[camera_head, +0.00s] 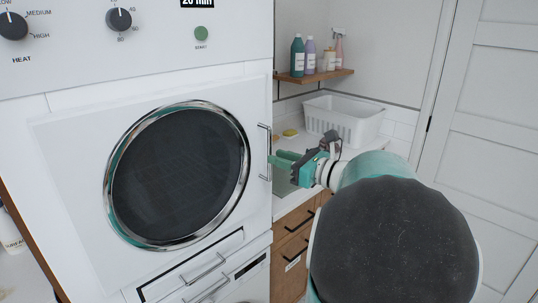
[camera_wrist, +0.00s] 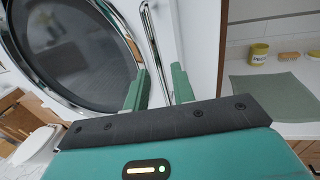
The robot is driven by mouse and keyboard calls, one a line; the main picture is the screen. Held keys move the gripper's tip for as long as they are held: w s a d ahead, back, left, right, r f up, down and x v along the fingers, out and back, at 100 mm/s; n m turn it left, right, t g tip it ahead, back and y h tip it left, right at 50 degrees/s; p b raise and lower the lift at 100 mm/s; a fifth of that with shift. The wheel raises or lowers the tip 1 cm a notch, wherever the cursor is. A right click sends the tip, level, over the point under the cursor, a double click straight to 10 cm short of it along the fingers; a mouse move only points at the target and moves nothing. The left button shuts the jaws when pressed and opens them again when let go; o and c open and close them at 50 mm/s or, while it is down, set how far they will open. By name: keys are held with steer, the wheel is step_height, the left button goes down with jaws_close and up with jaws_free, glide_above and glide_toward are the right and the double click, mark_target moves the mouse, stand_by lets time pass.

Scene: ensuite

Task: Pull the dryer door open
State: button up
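The dryer door (camera_head: 75,150) is a white panel with a chrome-rimmed round dark window, and it looks closed. Its slim vertical metal handle (camera_head: 270,138) is at the panel's right edge. My gripper (camera_head: 273,161) is at the handle, with its green fingers pointing left toward the door. In the wrist view my gripper (camera_wrist: 160,69) is open, with one finger on each side of the handle (camera_wrist: 152,40) as pictured. A gap shows between the fingers and the bar. I cannot tell how deep the bar sits between them. The handle's lower end is hidden behind the gripper body.
The dryer's control panel with knobs (camera_head: 119,19) is above the door, and a drawer handle (camera_head: 203,269) is below. To the right are a counter with a white basket (camera_head: 342,120), a shelf with bottles (camera_head: 297,57), wooden drawers (camera_head: 292,238) and a white door (camera_head: 485,150).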

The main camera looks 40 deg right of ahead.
mark_target(270, 178)
steer(key=shift+x, duration=1.95)
steer(key=shift+c, duration=0.3)
jaws_close()
steer(key=shift+s, duration=0.2)
